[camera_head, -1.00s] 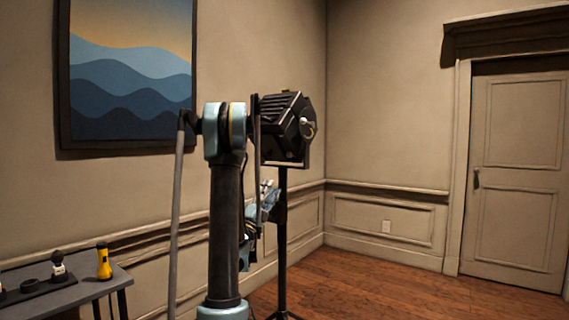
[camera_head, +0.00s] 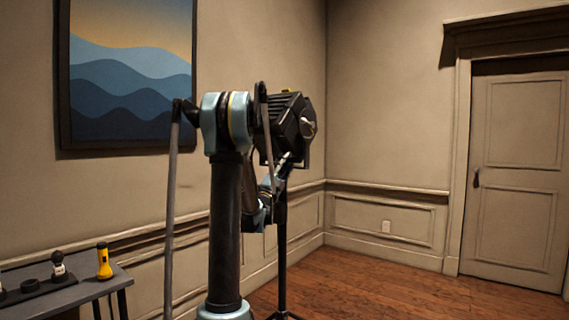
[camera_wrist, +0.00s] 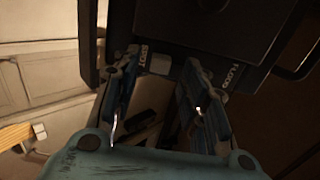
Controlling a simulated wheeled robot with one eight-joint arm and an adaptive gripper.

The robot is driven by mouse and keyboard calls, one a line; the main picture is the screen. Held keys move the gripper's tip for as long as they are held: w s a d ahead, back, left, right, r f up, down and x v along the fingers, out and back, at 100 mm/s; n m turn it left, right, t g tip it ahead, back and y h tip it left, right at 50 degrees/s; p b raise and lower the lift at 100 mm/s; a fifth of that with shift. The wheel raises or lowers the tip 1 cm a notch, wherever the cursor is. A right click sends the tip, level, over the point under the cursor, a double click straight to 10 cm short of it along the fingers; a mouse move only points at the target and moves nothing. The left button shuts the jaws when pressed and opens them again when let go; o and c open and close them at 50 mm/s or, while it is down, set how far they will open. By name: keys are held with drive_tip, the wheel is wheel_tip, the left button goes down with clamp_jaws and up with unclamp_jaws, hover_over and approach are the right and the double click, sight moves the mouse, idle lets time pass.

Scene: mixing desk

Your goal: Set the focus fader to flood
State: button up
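The black stage lamp (camera_head: 287,117) stands on its stand in the head view, behind my arm. In the wrist view its dark housing (camera_wrist: 205,28) fills the top, with a SPOT label (camera_wrist: 143,52) at left and a FLOOD label (camera_wrist: 238,78) at right. A small grey block (camera_wrist: 159,64), which looks like the focus fader's knob, sits beside the SPOT label. My gripper (camera_wrist: 161,66) is open, with one finger on each side of this block. I cannot tell whether either finger touches it. In the head view my gripper (camera_head: 286,160) is just under the lamp.
The lamp's thin black stand (camera_head: 282,245) rises from the wooden floor. A grey table (camera_head: 75,290) at lower left holds a yellow flashlight (camera_head: 104,262) and small dark items. A framed picture (camera_head: 130,75) hangs on the wall. Floor toward the door (camera_head: 517,170) is clear.

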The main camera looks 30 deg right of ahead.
drive_tip(key=shift+x, duration=1.2)
drive_tip(key=shift+c, duration=0.2)
